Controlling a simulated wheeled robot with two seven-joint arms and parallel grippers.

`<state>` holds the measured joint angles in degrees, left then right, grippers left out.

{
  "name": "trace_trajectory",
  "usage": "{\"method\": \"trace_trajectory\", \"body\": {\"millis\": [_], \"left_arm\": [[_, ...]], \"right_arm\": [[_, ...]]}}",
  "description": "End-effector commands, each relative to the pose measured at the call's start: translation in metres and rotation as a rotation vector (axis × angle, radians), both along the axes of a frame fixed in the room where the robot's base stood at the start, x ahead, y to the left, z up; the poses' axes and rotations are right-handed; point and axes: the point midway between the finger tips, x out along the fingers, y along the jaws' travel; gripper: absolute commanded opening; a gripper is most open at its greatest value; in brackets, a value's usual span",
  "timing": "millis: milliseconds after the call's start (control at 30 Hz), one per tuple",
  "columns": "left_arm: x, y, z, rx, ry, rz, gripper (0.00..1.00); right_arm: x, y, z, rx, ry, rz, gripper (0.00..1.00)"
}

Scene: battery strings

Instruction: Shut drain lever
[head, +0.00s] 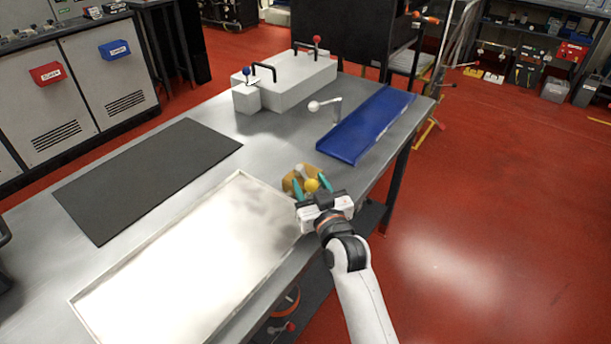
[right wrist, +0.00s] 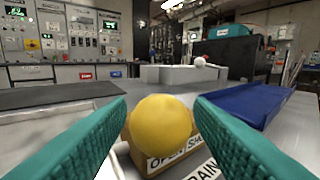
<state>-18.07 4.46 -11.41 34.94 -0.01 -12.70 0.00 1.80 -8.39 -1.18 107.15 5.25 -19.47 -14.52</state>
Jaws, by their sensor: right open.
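The drain lever's yellow ball knob (head: 311,185) shows at the table's near right edge, with its ochre block (head: 290,183) just behind. In the right wrist view the yellow knob (right wrist: 161,124) is large and central. The block's labels (right wrist: 180,157) below it read "OPEN", part of "SHUT" and part of "DRAIN". My right gripper (head: 311,188) is open, its teal fingers on either side of the knob. In the wrist view (right wrist: 160,108) gaps show between the upper knob and both fingers. The lever's arm is mostly hidden. My left gripper is not in view.
A shallow pale tray (head: 85,300) lies left of the lever, with a dark mat (head: 150,175) beyond it. A blue tray (head: 365,125) and a white-knobbed lever (head: 316,106) stand farther back. White boxes (head: 300,85) with black handles and red and blue knobs are at the far end.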

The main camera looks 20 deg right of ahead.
Motion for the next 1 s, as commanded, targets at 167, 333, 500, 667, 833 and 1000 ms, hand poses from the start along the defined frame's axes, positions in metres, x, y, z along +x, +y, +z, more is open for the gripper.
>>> {"method": "trace_trajectory", "body": {"millis": [167,333,500,667,833,1000], "left_arm": [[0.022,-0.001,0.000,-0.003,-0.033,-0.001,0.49],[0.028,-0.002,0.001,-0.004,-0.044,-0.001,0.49],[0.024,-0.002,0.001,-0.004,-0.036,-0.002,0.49],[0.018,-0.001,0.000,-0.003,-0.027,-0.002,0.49],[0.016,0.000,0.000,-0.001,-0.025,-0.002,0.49],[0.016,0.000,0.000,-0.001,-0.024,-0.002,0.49]], "right_arm": [[0.024,0.001,0.000,0.000,-0.001,-0.001,0.48],[0.032,0.001,0.000,0.000,0.000,-0.001,0.48],[0.033,0.002,0.000,0.000,0.000,0.000,0.48],[0.032,0.002,0.000,0.000,0.000,0.000,0.34],[0.032,0.002,0.000,0.000,0.000,0.000,0.07],[0.032,0.002,0.000,0.000,0.000,0.000,0.00]]}}
